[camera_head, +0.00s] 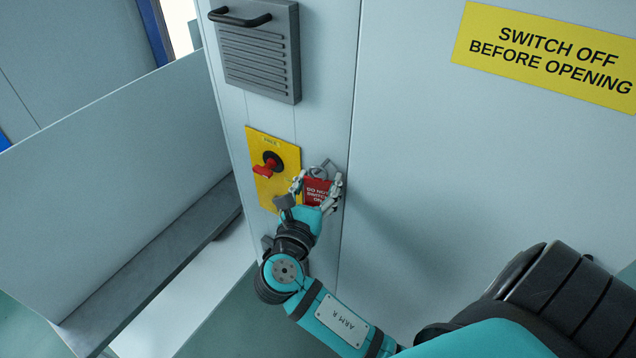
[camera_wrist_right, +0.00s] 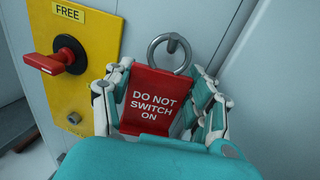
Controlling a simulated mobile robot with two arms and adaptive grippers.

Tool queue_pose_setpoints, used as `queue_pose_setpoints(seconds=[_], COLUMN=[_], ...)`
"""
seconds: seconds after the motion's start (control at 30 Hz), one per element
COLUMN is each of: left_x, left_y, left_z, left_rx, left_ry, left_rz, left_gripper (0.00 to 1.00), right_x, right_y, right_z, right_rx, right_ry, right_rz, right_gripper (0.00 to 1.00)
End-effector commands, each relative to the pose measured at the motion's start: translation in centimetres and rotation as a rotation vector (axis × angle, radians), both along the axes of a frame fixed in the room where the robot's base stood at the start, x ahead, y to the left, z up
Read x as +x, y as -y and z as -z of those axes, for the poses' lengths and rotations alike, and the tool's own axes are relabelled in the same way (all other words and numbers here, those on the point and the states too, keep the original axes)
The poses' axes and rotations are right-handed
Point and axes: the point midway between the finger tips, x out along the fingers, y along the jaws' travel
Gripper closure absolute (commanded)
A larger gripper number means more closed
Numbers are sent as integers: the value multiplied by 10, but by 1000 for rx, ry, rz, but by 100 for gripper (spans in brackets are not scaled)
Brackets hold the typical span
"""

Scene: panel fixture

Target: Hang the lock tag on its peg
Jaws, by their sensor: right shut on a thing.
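The lock tag is a red plate reading "DO NOT SWITCH ON" (camera_wrist_right: 152,102) with a grey metal ring (camera_wrist_right: 151,49) at its top. It also shows in the head view (camera_head: 317,187). My right gripper (camera_head: 317,190) is shut on the tag, with fingers at both side edges; it fills the lower part of the right wrist view (camera_wrist_right: 158,106). The tag is about upright against the cabinet front. The grey peg (camera_wrist_right: 174,44) shows inside the ring's outline in the wrist view. I cannot tell whether the ring sits over the peg or just in front of it. My left gripper is out of view.
A yellow plate (camera_head: 284,192) with a red rotary handle (camera_head: 266,167) and a "FREE" label stands just left of the tag. A grey louvred box (camera_head: 262,60) with a handle is above. The wide panel with a yellow warning sign (camera_head: 545,55) is clear.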

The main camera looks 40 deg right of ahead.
Motion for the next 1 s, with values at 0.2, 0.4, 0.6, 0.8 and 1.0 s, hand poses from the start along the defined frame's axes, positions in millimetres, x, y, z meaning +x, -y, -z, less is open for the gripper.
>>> queue_pose_setpoints(seconds=[0.2, 0.4, 0.6, 0.8, 1.0], left_x=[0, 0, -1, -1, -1], left_y=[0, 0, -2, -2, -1], left_z=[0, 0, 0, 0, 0], left_rx=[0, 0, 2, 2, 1], left_ry=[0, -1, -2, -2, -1], left_rz=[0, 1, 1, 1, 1], left_gripper=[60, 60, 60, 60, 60], right_x=[0, 0, 0, -9, -33], right_y=[0, 0, 0, -12, -45], right_z=[0, 0, 0, 1, 2], right_rx=[0, 0, 1, 2, 4], right_ry=[0, 0, -1, -3, -4], right_rz=[0, 1, 2, 1, -2], right_gripper=[29, 17, 17, 17, 17])
